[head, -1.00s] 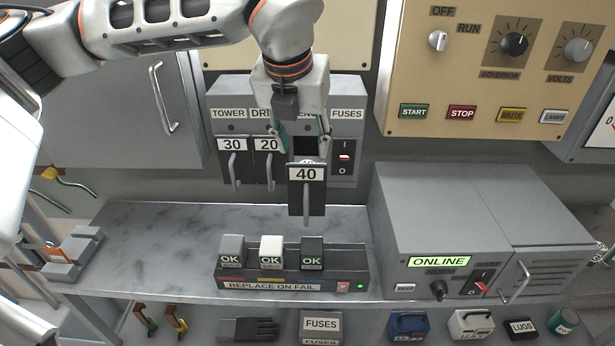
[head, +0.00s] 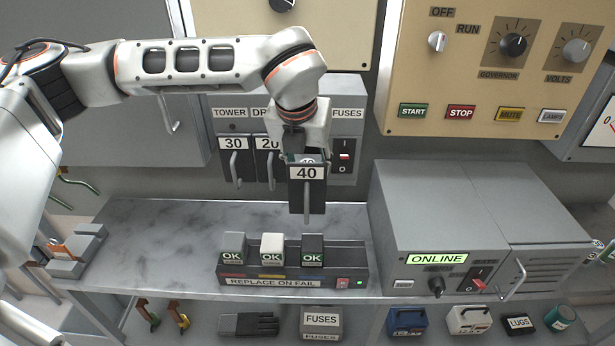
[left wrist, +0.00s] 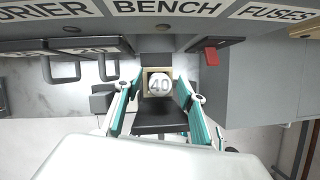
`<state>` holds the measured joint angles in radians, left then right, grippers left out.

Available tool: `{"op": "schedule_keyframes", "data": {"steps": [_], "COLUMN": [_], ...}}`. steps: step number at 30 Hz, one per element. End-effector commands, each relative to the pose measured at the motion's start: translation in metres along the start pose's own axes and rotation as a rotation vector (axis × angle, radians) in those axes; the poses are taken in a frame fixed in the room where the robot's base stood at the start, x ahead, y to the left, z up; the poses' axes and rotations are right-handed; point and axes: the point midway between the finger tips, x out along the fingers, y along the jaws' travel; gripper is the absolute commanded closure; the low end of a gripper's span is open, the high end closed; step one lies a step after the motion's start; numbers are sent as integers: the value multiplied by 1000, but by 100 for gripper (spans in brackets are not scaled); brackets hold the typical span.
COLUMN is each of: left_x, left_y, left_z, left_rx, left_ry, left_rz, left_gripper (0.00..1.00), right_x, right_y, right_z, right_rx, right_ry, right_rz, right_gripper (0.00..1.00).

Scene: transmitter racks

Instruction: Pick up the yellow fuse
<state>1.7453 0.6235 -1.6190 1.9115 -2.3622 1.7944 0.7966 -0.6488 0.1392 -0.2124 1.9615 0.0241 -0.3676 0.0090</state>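A pulled-out fuse holder marked 40 (head: 306,192) hangs forward from the fuse box. In the left wrist view a round white cap marked 40 (left wrist: 160,85) sits in a tan square frame at the holder. I see no clearly yellow fuse body; it may be hidden under the cap. My left gripper (left wrist: 160,92) points down over the holder. Its teal-lined fingers stand apart, one on each side of the cap, very close to it; contact is not clear. In the head view the fingertips are mostly hidden behind the holder front. My right gripper is not in view.
Shut holders 30 (head: 234,160) and 20 (head: 267,160) stand to the left. A red switch (head: 345,153) is just right. Below, the REPLACE ON FAIL tester (head: 312,281) carries three OK blocks. A grey ONLINE cabinet (head: 440,240) stands right.

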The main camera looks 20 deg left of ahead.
Motion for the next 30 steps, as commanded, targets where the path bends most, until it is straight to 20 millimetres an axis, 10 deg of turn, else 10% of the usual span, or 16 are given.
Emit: {"op": "schedule_keyframes", "data": {"steps": [4, 25, 30], "left_x": [0, -32, -32], "left_y": [0, 0, -31], "left_z": [0, 14, 11], "left_rx": [0, -1, 4], "left_ry": [0, -5, 0], "left_rz": [0, -1, 0], "left_gripper": [100, 100, 100], "right_x": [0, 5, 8], "right_y": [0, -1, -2], "right_z": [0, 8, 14], "right_rx": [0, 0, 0], "right_ry": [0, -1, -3], "right_rz": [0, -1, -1], "right_gripper": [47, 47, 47]}}
